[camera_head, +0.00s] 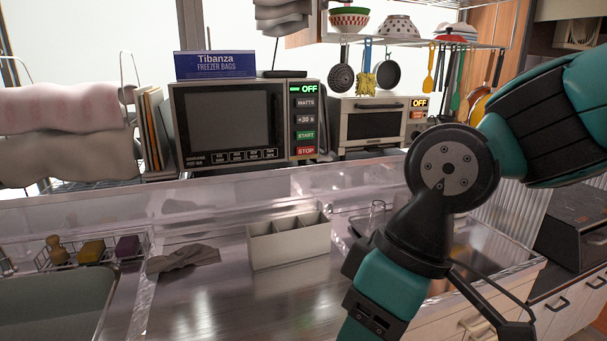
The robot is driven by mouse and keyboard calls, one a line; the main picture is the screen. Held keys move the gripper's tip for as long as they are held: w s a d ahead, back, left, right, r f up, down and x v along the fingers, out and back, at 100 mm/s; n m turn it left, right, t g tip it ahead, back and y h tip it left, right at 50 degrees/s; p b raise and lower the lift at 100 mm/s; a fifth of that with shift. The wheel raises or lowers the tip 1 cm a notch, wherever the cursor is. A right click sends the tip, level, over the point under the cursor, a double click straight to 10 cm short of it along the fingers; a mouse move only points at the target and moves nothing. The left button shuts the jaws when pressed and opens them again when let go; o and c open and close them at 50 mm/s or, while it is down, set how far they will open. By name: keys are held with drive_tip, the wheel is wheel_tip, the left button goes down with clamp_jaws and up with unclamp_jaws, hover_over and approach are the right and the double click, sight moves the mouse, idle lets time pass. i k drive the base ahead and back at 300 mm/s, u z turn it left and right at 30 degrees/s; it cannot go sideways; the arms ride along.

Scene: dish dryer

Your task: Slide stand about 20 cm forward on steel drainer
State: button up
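The stand (290,243) is a cream box with an open top split into compartments. It stands upright on the steel drainer (215,300), in the middle of the view. My arm fills the right side of the view. A dark part of it at its lower end (493,318) shows at the bottom right, to the right of the stand. I cannot make out the fingertips or tell whether my gripper is open or shut. No contact between my arm and the stand is visible.
A grey cloth (183,259) lies on the drainer left of the stand. A sink (55,305) is at the lower left, with a wire rack of sponges and a brush (92,250) behind it. A glass (377,213) stands right of the stand. A microwave (240,122) is behind.

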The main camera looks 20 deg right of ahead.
sight(271, 244)
drive_tip(key=i, duration=0.85)
